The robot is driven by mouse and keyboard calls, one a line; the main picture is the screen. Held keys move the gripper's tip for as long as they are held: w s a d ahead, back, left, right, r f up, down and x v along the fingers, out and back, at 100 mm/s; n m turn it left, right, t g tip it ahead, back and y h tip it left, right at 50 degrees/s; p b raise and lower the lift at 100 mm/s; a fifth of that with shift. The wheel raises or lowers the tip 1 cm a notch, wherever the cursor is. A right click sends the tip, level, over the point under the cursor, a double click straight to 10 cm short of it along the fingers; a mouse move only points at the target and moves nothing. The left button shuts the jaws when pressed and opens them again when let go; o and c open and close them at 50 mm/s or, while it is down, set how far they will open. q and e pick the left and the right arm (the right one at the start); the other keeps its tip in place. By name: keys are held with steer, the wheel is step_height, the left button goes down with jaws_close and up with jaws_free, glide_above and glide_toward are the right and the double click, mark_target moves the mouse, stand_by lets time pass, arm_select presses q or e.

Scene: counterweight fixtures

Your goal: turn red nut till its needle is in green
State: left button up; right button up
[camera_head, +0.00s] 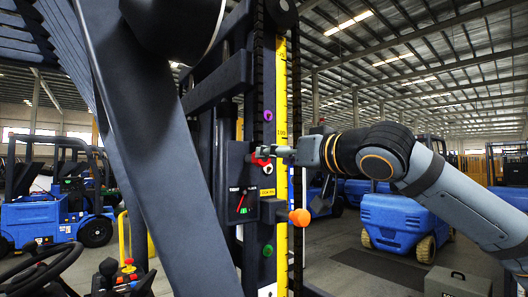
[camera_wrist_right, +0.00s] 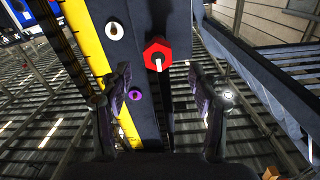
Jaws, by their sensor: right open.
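The red nut (camera_head: 260,160) sits on the dark plate of the mast, partly hidden behind my right gripper (camera_head: 284,151) in the head view. In the right wrist view the red nut (camera_wrist_right: 153,50) is a hexagon with a pale pin at its middle. My right gripper (camera_wrist_right: 163,95) is open there, its two fingers apart and pointing toward the nut, with nothing between the tips. The gauge (camera_head: 242,203) with a red needle is below the nut; a small green patch shows at its lower part. The needle's exact reading is too small to tell. My left gripper is not in view.
A yellow scale strip (camera_head: 281,120) runs up the mast. A purple fitting (camera_head: 268,115), a white ring (camera_head: 268,169), an orange knob (camera_head: 300,217) and a green knob (camera_head: 268,250) are close by. Blue forklifts (camera_head: 395,215) stand behind.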

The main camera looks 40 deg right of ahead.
steer(key=w+p, duration=0.1)
steer(key=w, duration=0.1)
steer(key=w+d, duration=0.1)
steer(key=w, duration=0.2)
steer(key=shift+w+f+p, duration=0.1)
steer(key=shift+w+p, duration=0.25)
steer(key=shift+a, duration=0.15)
steer(key=shift+s, duration=0.15)
steer(key=shift+c, duration=0.8)
steer(key=shift+w, duration=0.2)
steer(key=c, duration=1)
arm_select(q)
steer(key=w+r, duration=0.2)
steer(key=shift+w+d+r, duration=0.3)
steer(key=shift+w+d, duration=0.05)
